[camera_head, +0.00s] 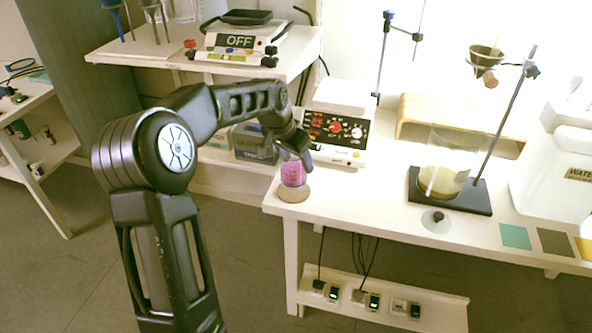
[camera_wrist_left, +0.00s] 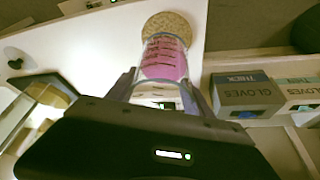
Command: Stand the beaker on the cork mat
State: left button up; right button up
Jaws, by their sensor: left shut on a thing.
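The beaker (camera_head: 293,174) is clear with pink liquid inside and stands roughly upright at the table's front left corner. My left gripper (camera_head: 296,156) is shut on it from above and behind. The round cork mat (camera_head: 293,195) lies at the table edge, directly below the beaker in the head view. In the left wrist view the beaker (camera_wrist_left: 163,60) sits between the fingers of my left gripper (camera_wrist_left: 160,92), and its base overlaps the near part of the cork mat (camera_wrist_left: 168,21). I cannot tell whether the base touches the mat. My right gripper is not in view.
A hotplate (camera_head: 338,127) stands just behind the beaker. Glove boxes (camera_wrist_left: 243,92) show beside the table in the left wrist view. The table's front edge is close to the mat.

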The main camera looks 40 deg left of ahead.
aim_at(296, 170)
pick_arm(q)
jog(key=shift+f, duration=1.8)
jog(key=shift+f, duration=0.15)
jog(key=o, duration=1.6)
jog(key=shift+r, duration=0.2)
jog(key=v, duration=1.2)
